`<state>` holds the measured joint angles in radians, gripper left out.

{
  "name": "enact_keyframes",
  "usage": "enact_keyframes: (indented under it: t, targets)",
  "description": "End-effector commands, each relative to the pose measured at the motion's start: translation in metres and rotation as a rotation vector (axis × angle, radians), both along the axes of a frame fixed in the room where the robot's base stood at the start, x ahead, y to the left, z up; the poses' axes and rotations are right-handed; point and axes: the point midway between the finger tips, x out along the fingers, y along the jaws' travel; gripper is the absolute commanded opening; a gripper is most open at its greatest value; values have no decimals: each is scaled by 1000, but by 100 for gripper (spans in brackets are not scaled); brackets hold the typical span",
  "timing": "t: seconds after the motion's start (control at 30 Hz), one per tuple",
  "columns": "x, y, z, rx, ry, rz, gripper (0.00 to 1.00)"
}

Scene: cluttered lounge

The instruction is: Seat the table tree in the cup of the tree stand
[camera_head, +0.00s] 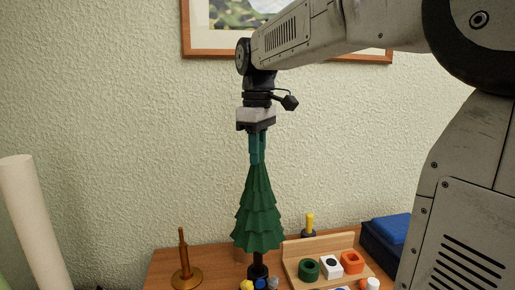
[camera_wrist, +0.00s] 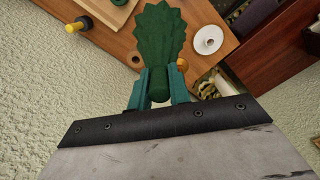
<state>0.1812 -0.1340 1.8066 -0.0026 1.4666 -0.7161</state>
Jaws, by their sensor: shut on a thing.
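The table tree (camera_head: 258,215) is a dark green, tiered cone and hangs upright under my gripper (camera_head: 258,152). My gripper is shut on its top, with a teal finger on each side. Below the tree, a dark trunk meets a black cup-like piece (camera_head: 258,271) near the bottom edge of the head view. This looks like the tree stand, but I cannot tell whether the trunk is inside it or just in front of or above it. In the wrist view the tree (camera_wrist: 158,35) is seen from its top between the fingers (camera_wrist: 159,88), and it hides what lies beneath.
A wooden peg on a round base (camera_head: 186,277) stands left of the tree. A wooden rack (camera_head: 320,244) with green, white and orange pieces is close on the right, with a yellow-topped peg (camera_head: 309,222) and a blue box (camera_head: 392,229) beyond. A white disc (camera_wrist: 208,39) shows in the wrist view.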

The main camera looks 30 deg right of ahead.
Motion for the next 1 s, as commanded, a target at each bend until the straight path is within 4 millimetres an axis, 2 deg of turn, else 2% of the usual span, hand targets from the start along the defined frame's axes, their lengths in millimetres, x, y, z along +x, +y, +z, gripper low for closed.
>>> enact_keyframes:
  t: [1.0]
  targets:
    - [0,0,-25,0,-1,0,0]
